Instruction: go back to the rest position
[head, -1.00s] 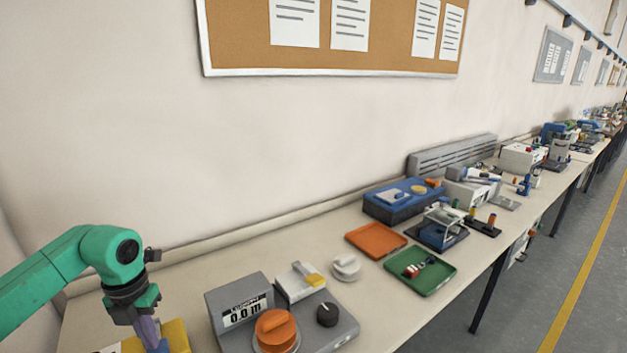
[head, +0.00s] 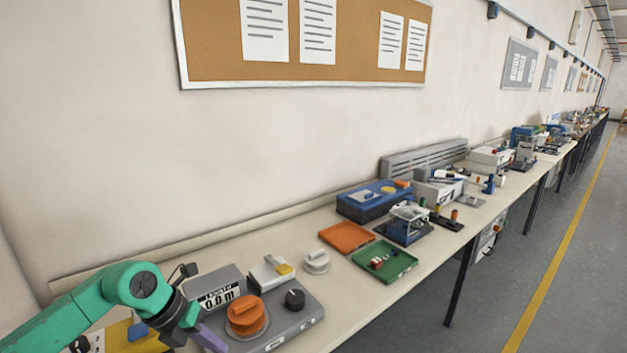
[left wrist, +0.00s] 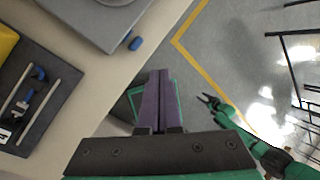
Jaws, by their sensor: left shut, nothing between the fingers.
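My left gripper (head: 212,340) hangs low in the head view, in front of the grey device with the orange knob. In the left wrist view its two purple fingers (left wrist: 152,100) lie together, shut with nothing between them. My right arm shows in the left wrist view, green, stretched over the floor at the right. Its dark gripper (left wrist: 209,102) is small there, and whether it is open or shut is unclear. The right gripper is not in the head view.
The bench (head: 350,303) carries the grey device (head: 300,322) with its orange knob (head: 246,314), an orange tray (head: 346,237) and a green tray (head: 385,262). The floor (head: 400,335) before the bench is open.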

